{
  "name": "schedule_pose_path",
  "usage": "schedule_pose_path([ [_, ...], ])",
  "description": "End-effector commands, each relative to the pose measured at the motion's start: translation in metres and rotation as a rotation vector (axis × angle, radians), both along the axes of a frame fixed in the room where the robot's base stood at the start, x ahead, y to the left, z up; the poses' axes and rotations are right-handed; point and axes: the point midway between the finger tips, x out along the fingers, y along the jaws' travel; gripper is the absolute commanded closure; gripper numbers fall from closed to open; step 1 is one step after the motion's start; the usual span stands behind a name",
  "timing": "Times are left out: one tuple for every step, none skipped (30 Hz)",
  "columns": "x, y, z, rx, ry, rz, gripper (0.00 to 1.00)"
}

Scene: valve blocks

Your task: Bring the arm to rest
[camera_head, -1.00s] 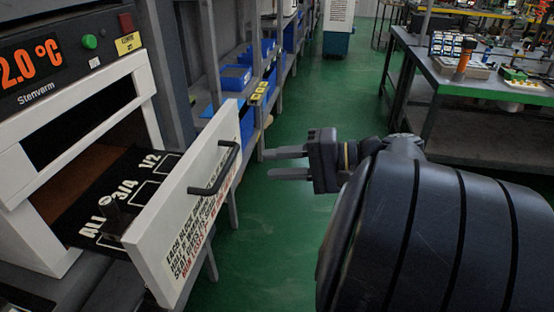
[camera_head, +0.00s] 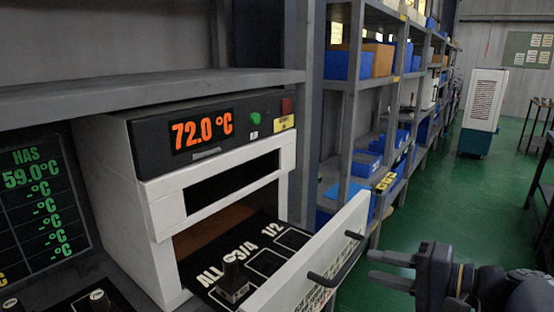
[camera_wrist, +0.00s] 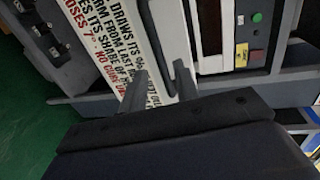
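My gripper (camera_head: 371,267) is at the lower right of the head view, to the right of the open oven drawer's front. Its two fingers are apart with nothing between them. In the wrist view the open fingers (camera_wrist: 160,78) show in front of the printed white drawer front (camera_wrist: 112,45). My arm is cut off at the head view's lower right corner.
The white oven (camera_head: 155,205) reads 72.0 °C. Its drawer (camera_head: 300,280) is pulled out, with a dark block (camera_head: 232,284) on its marked tray. Shelves with blue bins (camera_head: 347,66) stand behind. Green floor (camera_head: 425,190) lies open to the right.

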Motion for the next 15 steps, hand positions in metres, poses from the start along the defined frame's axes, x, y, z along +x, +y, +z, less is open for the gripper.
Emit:
schedule_pose_path([
  [0.004,0.007,-0.002,0.001,0.001,0.006,0.7],
  [0.007,0.01,-0.003,-0.001,0.001,0.005,0.7],
  [0.01,0.014,-0.004,0.0,0.0,0.006,0.7],
  [0.012,0.017,-0.004,0.001,0.001,0.005,0.7],
  [0.015,0.021,-0.005,0.001,0.0,0.005,0.7],
  [0.018,0.025,-0.007,0.001,0.001,0.005,0.7],
  [0.02,0.028,-0.007,0.001,0.001,0.005,0.7],
  [0.022,0.031,-0.008,0.001,0.002,0.005,0.7],
  [0.025,0.034,-0.009,0.001,0.001,0.004,0.7],
  [0.027,0.037,-0.01,0.002,0.001,0.004,0.7],
  [0.029,0.038,-0.01,0.001,0.001,0.003,0.7],
  [0.031,0.042,-0.011,0.001,0.001,0.004,0.7],
  [0.033,0.043,-0.012,0.0,0.0,0.003,0.7],
  [0.034,0.045,-0.012,0.0,0.0,0.002,0.7],
  [0.036,0.047,-0.012,0.0,0.0,0.002,0.7],
])
